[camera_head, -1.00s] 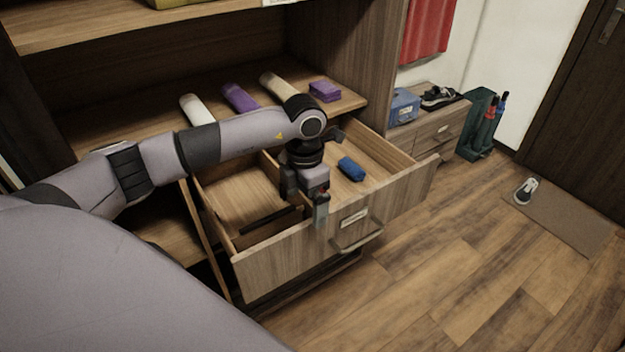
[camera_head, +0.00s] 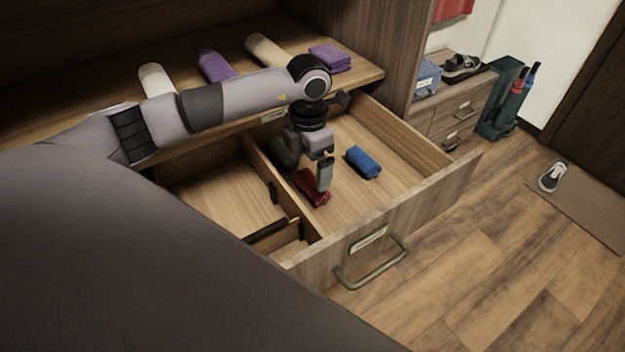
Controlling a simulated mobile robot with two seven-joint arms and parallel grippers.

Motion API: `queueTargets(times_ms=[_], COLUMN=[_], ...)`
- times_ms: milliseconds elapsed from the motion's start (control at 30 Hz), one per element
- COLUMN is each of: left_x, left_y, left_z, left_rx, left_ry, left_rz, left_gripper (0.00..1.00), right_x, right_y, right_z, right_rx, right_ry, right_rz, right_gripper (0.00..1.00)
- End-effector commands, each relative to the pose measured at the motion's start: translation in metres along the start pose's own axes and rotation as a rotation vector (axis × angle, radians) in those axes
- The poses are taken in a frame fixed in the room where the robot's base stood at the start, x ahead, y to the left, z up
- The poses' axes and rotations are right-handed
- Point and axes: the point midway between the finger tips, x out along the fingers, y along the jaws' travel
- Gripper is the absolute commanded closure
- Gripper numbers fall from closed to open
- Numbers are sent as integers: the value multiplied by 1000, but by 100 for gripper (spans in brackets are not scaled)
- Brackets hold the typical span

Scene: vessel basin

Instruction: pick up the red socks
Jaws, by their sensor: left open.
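The red socks (camera_head: 314,189) are a small rolled bundle on the floor of the open drawer's right compartment, close to the wooden divider. My left gripper (camera_head: 308,180) is open and points down at the red socks, with one finger in front of them. The other finger is mostly hidden behind the gripper body, so I cannot tell whether either finger touches the socks. My right gripper is not in view.
Blue rolled socks (camera_head: 363,162) lie to the right in the same compartment. The drawer front (camera_head: 400,220) and the divider (camera_head: 262,160) bound this space. A shelf above holds several rolled items and a purple folded cloth (camera_head: 329,58).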

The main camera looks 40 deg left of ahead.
Motion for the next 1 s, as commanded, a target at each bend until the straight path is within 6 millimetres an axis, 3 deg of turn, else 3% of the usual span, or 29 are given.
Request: queueTargets(times_ms=[367, 600, 933, 1000], left_x=[34, 69, 76, 76], left_y=[-1, -1, -1, -1], left_z=[1, 4, 4, 4], left_rx=[-1, -1, 1, 1], left_ry=[3, 2, 0, 0], left_rz=[-2, -1, 0, 0], left_gripper=[0, 0, 0, 23], right_x=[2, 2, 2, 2], right_y=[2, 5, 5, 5], right_z=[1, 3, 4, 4], right_rx=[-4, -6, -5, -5], right_ry=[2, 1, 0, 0], right_rz=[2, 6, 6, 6], right_gripper=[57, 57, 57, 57])
